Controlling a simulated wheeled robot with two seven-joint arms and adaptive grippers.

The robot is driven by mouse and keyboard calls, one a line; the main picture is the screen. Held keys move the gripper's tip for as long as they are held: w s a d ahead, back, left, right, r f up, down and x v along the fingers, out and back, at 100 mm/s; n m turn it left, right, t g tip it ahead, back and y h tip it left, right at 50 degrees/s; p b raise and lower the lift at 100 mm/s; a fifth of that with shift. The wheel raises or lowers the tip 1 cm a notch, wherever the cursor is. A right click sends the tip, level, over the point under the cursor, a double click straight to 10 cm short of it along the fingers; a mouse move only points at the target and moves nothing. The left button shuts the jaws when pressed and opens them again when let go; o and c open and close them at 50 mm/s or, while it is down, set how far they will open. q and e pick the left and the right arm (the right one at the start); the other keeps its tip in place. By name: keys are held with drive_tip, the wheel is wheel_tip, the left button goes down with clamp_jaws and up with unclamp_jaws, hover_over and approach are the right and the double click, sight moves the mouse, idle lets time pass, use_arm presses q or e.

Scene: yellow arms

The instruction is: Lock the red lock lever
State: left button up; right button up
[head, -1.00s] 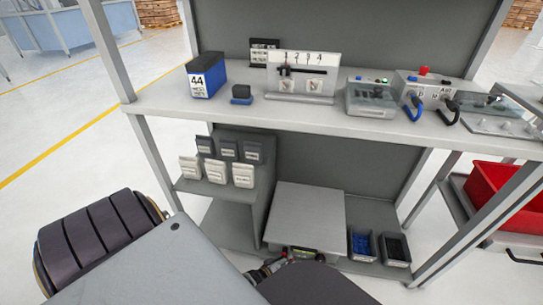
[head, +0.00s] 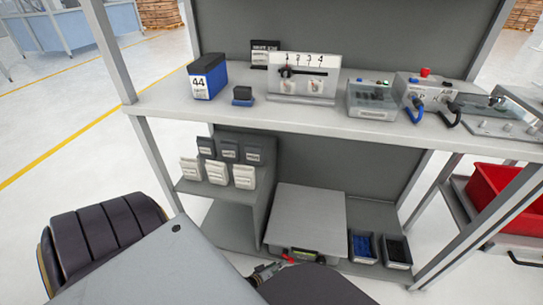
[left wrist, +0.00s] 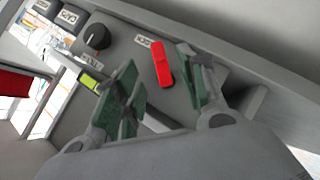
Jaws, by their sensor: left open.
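The red lock lever (left wrist: 163,64) sits on a grey panel in the left wrist view, beside a small white label (left wrist: 143,41). It lies in the space between the fingertips of my left gripper (left wrist: 162,88), which is open with green pads on both sides. I cannot tell whether a finger touches it. In the head view the red lever (head: 289,259) shows small at the front of the grey square-topped unit (head: 307,218) on the lower shelf. My left gripper (head: 265,271) is beside it, partly hidden by my own arm. My right gripper is not in view.
A black knob (left wrist: 97,36) and a yellow-green piece (left wrist: 89,82) are near the lever. Blue (head: 363,245) and black (head: 397,250) parts bins stand right of the unit. A stepped rack (head: 243,175) stands to its left. The upper shelf holds several devices.

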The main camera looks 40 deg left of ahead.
use_arm(q)
drive_tip(key=shift+v, duration=2.3)
